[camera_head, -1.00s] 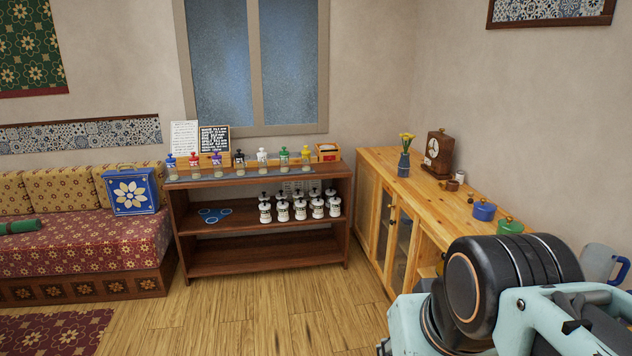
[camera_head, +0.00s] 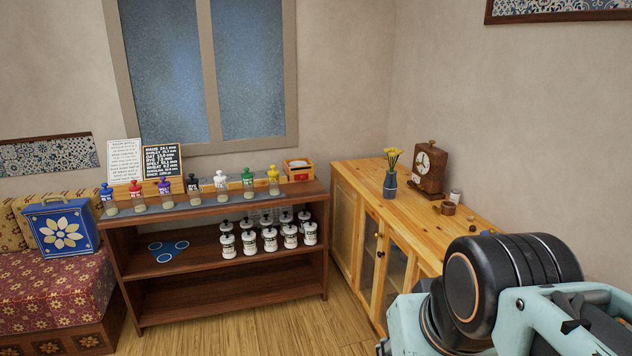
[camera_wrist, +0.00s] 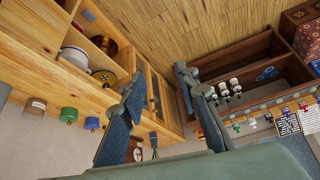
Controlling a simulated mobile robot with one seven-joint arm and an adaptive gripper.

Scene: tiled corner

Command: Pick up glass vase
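A small blue-grey vase (camera_head: 389,184) holding yellow flowers stands upright on the wooden cabinet (camera_head: 352,177) in the head view, left of a wooden clock. I cannot tell from the picture whether it is glass. In the head view my arm fills the lower right, and the gripper itself is not seen there. In the wrist view my gripper (camera_wrist: 158,75) has its two blue fingers spread apart with nothing between them. It is away from the vase.
The clock (camera_head: 429,170), a brown cup (camera_head: 448,208) and a white canister (camera_head: 455,196) stand right of the vase. A dark shelf (camera_head: 225,243) with jars is at the left. A blue box (camera_head: 62,229) sits on the sofa. Wood floor (camera_head: 250,326) lies between.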

